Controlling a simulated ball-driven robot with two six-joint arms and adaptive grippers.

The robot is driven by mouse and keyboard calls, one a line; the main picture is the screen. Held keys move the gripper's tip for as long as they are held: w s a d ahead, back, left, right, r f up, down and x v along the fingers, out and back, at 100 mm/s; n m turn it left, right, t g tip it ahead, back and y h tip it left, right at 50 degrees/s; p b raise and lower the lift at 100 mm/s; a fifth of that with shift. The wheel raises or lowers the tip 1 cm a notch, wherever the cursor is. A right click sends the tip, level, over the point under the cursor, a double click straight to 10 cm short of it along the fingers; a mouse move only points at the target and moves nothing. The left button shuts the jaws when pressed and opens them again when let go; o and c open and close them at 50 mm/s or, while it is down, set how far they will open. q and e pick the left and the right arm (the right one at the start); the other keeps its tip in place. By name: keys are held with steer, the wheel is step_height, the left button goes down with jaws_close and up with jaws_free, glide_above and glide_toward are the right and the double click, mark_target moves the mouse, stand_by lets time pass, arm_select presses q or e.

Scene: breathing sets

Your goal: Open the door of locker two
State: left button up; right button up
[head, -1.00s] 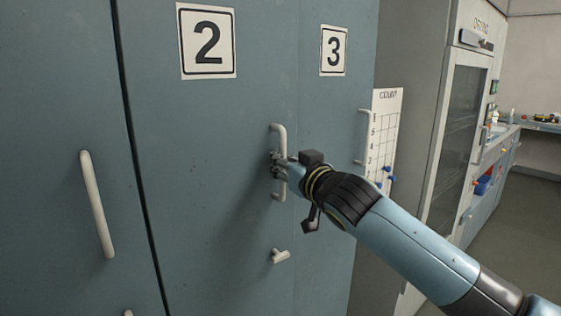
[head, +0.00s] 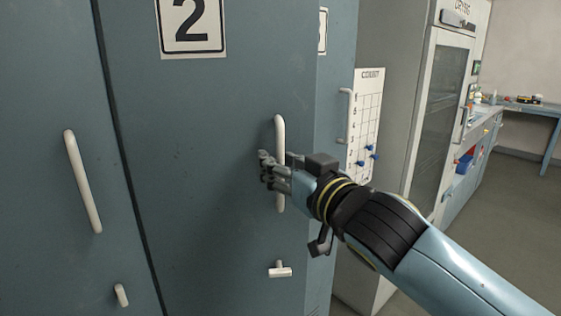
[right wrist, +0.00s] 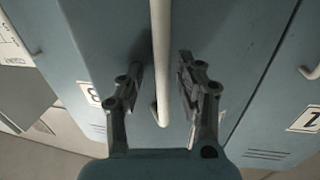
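The locker two door (head: 215,150) carries a plate with a 2 (head: 191,22), cut off at the top. It stands ajar, its right edge out in front of locker three. Its white vertical bar handle (head: 280,135) is near that edge. My right gripper (head: 268,170) is at the handle's middle, its fingers reaching past the bar. In the right wrist view the handle (right wrist: 160,50) runs between the two fingers of my gripper (right wrist: 160,83), with a gap on each side, so the fingers are open around it. My left gripper is not in view.
A T-shaped latch (head: 280,270) sits below the handle. Another locker door with a handle (head: 82,180) is on the left. Floor there is free.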

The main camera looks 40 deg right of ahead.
steer(key=shift+a, duration=0.1)
steer(key=shift+s, duration=0.2)
steer(key=s+a, duration=0.1)
steer(key=s, duration=1)
steer(key=shift+s+a, duration=0.2)
steer(key=shift+s, duration=0.05)
